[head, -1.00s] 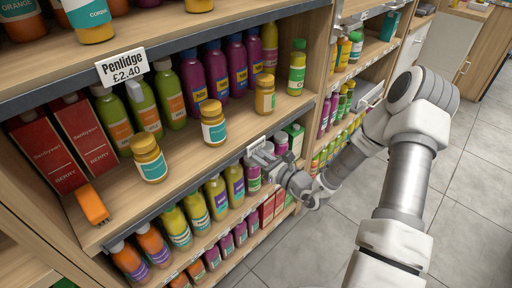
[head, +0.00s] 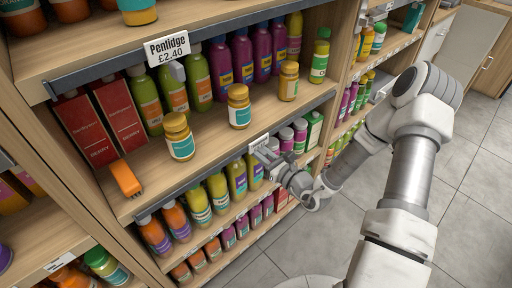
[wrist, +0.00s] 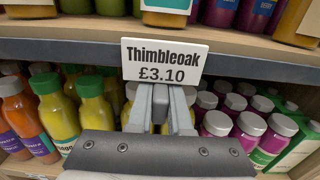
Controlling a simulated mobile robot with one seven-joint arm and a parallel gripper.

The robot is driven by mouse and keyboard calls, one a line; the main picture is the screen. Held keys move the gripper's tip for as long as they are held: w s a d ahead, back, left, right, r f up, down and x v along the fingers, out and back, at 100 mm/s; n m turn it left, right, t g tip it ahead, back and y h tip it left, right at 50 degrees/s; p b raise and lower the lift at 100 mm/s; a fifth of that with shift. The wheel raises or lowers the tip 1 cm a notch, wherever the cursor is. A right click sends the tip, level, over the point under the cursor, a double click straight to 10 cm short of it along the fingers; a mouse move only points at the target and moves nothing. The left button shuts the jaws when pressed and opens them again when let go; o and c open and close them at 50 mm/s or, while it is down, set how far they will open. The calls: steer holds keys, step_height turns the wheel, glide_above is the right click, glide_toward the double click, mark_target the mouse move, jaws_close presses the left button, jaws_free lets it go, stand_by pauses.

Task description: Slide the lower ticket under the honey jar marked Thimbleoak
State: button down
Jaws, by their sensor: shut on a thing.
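A white ticket reading Thimbleoak £3.10 (wrist: 164,62) stands upright at the lower shelf's front edge; it also shows in the head view (head: 259,142). My gripper (wrist: 160,98) is shut on its lower part; in the head view, my gripper (head: 269,155) is at the shelf's front edge. Three honey jars stand on that shelf: a left jar (head: 179,137), a middle jar (head: 239,107) and a right jar (head: 288,82). In the wrist view the middle jar (wrist: 168,17) shows directly above the ticket. I cannot read the jars' names.
The upper ticket, Penlidge £2.40 (head: 167,48), sits on the shelf edge above. An orange brush-like thing (head: 125,178) lies at the shelf's left end. Bottles (head: 237,178) fill the shelf below. The floor (head: 400,210) at the right is clear.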

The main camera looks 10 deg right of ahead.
steer(key=c, duration=0.8)
jaws_free()
steer(key=shift+c, duration=0.2)
steer(key=p+v, duration=0.2)
steer(key=v, duration=1.5)
steer(key=shift+s+d, duration=0.15)
